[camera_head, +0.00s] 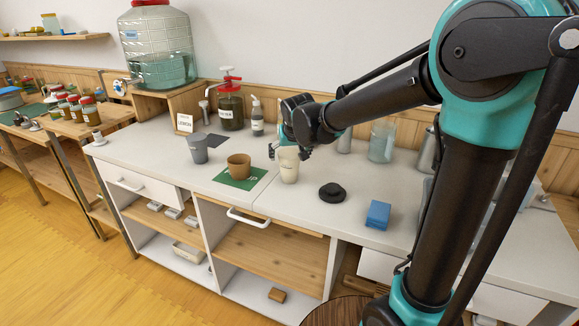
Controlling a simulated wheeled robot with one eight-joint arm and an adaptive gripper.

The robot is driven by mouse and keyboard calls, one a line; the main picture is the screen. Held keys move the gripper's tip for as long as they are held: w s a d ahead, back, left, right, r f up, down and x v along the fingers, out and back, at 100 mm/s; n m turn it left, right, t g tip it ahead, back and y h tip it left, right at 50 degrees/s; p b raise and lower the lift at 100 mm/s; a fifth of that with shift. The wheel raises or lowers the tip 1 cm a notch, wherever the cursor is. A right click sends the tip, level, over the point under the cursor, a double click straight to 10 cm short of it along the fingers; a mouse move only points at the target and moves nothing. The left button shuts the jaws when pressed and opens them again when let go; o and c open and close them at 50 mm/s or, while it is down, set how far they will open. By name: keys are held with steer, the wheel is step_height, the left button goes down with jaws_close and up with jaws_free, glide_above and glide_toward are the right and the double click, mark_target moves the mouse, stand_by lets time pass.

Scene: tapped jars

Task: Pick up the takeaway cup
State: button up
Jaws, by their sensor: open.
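A pale cream cup (289,168), tall and tapered like a takeaway cup, stands upright on the white counter (325,220). My gripper (288,153) is open at this cup's upper part, with one finger to its left and one to its right. The picture is too small to tell whether the fingers touch it. A brown cup (239,167) stands on a green mat (236,183) just to the left. A grey cup (197,150) stands farther left.
A flat black round object (332,193) and a blue block (378,214) lie to the right. Behind are a red-topped pump jar (231,107), a white-topped bottle (257,117) and a glass jar (382,142). A large tapped jar (157,45) stands on a wooden stand. The counter's front middle is clear.

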steer(key=shift+x, duration=2.75)
steer(key=c, duration=1.1)
steer(key=shift+o, duration=0.2)
